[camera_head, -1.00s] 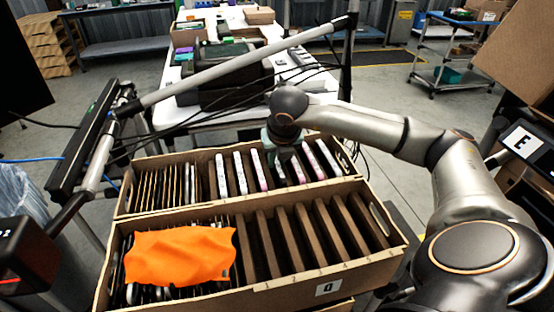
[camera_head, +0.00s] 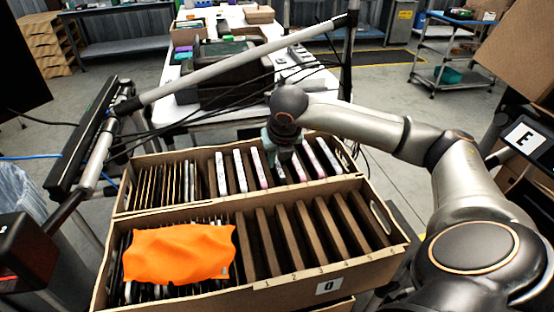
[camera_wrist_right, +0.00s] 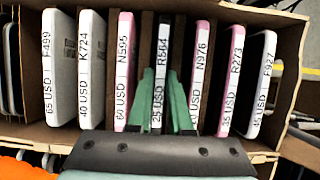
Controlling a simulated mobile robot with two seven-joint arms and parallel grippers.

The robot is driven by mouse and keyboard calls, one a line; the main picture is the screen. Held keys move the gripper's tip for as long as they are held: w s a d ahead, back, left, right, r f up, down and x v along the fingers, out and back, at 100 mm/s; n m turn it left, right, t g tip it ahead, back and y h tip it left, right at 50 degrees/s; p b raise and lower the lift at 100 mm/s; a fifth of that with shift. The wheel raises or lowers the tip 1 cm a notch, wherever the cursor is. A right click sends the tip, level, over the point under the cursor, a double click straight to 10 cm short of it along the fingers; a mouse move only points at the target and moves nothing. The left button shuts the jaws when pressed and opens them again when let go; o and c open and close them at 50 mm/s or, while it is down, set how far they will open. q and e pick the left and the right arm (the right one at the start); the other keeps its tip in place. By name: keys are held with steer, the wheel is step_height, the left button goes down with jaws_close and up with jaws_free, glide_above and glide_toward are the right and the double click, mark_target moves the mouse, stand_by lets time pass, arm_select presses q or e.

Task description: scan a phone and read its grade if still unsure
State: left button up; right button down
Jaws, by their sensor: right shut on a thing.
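My right gripper (camera_wrist_right: 164,100) is in the rear carton (camera_wrist_right: 288,18), with its green fingers on either side of a phone (camera_wrist_right: 161,62) and shut on it. This phone's edge label reads 25 USD and a code that looks like R504. It stands upright in its slot between brown dividers. In the head view the right gripper (camera_head: 284,150) reaches down into the same carton (camera_head: 128,200), and the wrist hides most of the held phone. Labelled phones stand on both sides, such as the N595 phone (camera_wrist_right: 123,70) and the N976 phone (camera_wrist_right: 201,75). My left gripper is out of view.
The front carton (camera_head: 350,272) has empty slots at right and an orange cloth (camera_head: 180,253) over items at left. A white table (camera_head: 165,110) with dark equipment stands behind. A dark device (camera_head: 25,240) is at left.

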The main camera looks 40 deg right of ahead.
steer(key=c, duration=0.9)
jaws_free()
steer(key=shift+o, duration=0.7)
